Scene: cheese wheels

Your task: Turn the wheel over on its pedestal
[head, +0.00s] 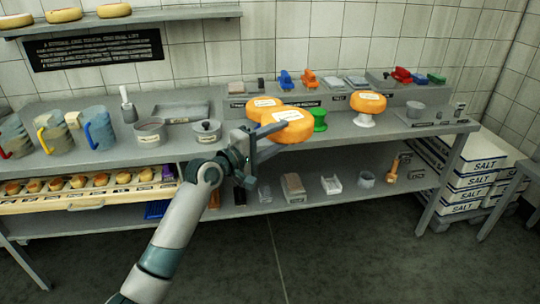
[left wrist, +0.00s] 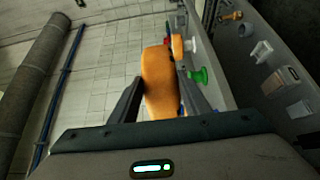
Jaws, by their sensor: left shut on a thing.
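My left gripper (head: 277,133) is shut on an orange cheese wheel (head: 292,128), with a finger along its near side. The wheel is held above the counter, a pale label on its upper face. In the left wrist view the wheel (left wrist: 160,85) shows edge-on between both fingers (left wrist: 160,95). A green pedestal (head: 320,119) stands just right of it with nothing on top; it also shows in the left wrist view (left wrist: 198,77). A second orange wheel (head: 262,104) is behind the held one, its support hidden. A third wheel (head: 368,102) rests on a white pedestal (head: 365,121). My right gripper is not in view.
The grey counter (head: 345,136) carries jugs (head: 97,125) and metal pots (head: 150,131) at left. A raised back shelf holds small coloured items (head: 308,78). A lower shelf holds containers (head: 293,187). Salt boxes (head: 470,180) are stacked at right.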

